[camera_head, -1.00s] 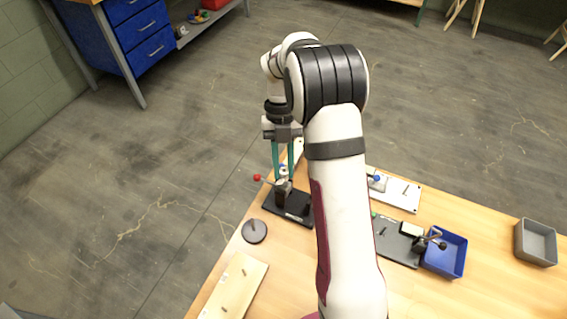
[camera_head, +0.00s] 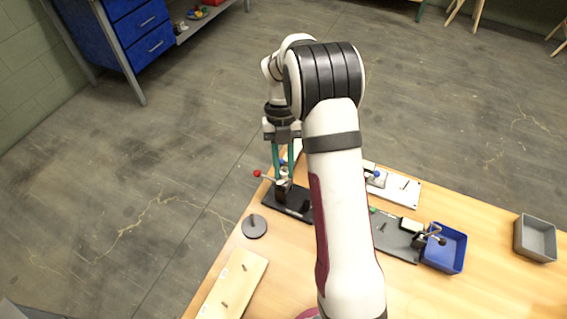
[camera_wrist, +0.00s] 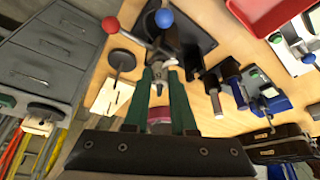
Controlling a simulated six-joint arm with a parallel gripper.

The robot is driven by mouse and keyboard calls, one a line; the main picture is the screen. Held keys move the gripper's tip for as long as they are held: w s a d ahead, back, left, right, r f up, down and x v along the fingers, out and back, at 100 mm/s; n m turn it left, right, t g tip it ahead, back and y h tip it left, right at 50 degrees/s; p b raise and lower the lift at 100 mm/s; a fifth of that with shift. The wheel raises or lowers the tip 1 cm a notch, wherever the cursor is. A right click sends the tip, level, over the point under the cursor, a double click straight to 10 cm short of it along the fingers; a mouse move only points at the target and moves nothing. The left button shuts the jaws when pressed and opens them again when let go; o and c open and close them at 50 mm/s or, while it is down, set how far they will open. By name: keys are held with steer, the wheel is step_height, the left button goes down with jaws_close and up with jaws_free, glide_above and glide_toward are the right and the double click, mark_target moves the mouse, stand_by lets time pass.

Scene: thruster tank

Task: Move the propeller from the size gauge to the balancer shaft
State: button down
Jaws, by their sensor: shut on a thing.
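My gripper (camera_head: 283,174) has its green fingers shut on a small pale grey piece (camera_wrist: 160,68), which I take to be the propeller's hub. The fingers also show in the wrist view (camera_wrist: 161,76). A red ball (camera_head: 257,173) and a blue ball (camera_wrist: 164,18) stand on thin arms around the hub. The held part is at the dark upright on a black base plate (camera_head: 301,210). The fingers hide much of the hub, so I cannot tell whether it rests on the upright. I cannot tell for sure which fixture is the gauge and which the balancer.
A round dark disc with a peg (camera_head: 254,227) and a pale wooden board with pegs (camera_head: 240,275) lie at the front left. To the right are a white plate (camera_head: 404,198), a dark plate (camera_head: 395,247), a blue bin (camera_head: 461,263) and a grey bin (camera_head: 535,240).

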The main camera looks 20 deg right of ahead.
steer(key=shift+f, duration=0.1)
steer(key=c, duration=0.7)
jaws_free()
steer(key=shift+o, duration=0.2)
steer(key=s+v, duration=0.1)
steer(key=v, duration=1.8)
steer(key=shift+a+r, duration=0.15)
steer(key=shift+r, duration=0.35)
steer(key=shift+s, duration=0.1)
